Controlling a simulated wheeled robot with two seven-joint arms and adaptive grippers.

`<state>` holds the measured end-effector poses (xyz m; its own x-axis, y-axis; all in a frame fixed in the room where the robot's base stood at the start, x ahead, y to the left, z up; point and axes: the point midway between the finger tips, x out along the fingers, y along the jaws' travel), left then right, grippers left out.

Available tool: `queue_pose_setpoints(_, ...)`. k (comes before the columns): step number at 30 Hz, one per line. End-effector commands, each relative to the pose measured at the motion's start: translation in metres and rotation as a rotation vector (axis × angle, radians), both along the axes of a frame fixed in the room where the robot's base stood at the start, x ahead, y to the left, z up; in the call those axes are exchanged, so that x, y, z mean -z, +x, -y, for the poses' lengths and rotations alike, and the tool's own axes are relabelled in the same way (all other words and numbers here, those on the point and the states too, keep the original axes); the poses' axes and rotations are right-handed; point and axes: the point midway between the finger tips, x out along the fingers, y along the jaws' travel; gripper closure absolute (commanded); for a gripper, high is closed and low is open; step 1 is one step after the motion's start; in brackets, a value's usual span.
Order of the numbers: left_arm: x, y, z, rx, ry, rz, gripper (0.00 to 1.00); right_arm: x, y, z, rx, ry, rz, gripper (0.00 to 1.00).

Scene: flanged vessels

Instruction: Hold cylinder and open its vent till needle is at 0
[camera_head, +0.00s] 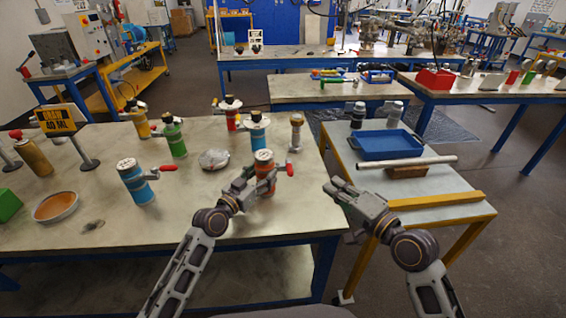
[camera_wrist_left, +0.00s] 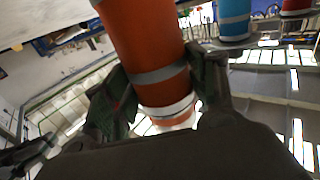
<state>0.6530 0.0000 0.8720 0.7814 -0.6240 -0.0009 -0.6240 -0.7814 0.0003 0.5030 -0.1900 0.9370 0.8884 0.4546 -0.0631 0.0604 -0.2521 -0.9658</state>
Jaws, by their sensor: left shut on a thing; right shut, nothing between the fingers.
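An orange cylinder (camera_head: 265,180) stands near the right front edge of the table, with a pale round top (camera_head: 263,156) and a red handle (camera_head: 290,169) at its right side. The needle is too small to read. My left gripper (camera_head: 257,180) is shut around the cylinder's side. In the left wrist view the orange cylinder (camera_wrist_left: 145,40), with grey bands, is between the fingers of my left gripper (camera_wrist_left: 166,80). My right gripper (camera_head: 336,186) is shut and empty, apart from the cylinder, to its right over the gap beside the table.
Several similar vessels stand on the table (camera_head: 95,255), including a blue one (camera_head: 137,186), a green one (camera_head: 174,139) and a red one (camera_head: 231,116). A round gauge (camera_head: 214,159) lies among them. A cart at right holds a blue tray (camera_head: 385,146) and a pale bar (camera_head: 420,161).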

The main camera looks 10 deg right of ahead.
Motion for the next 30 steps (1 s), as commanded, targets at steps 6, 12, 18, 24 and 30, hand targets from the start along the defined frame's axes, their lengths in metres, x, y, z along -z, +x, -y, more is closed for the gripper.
queue_pose_setpoints(6, -0.002, 0.0003, -0.0002, -0.001, -0.002, 0.004, 0.75, 0.0, 0.0, 0.0, 0.0, 0.0, 0.0, 1.0)
queue_pose_setpoints(12, -0.0021, 0.0003, -0.0002, -0.001, -0.002, 0.004, 0.75, 0.0, 0.0, 0.0, 0.0, 0.0, 0.0, 1.0)
queue_pose_setpoints(18, -0.0021, 0.0003, -0.0002, -0.001, -0.002, 0.004, 0.75, 0.0, 0.0, 0.0, 0.0, 0.0, 0.0, 1.0)
queue_pose_setpoints(24, -0.002, 0.0003, -0.0002, -0.001, -0.002, 0.004, 0.34, -0.0001, 0.0, 0.0, 0.0, 0.0, 0.0, 1.0)
queue_pose_setpoints(30, -0.001, 0.0002, -0.0001, 0.0, -0.001, 0.002, 0.18, 0.0, 0.0, 0.0, 0.0, 0.0, 0.0, 1.0)
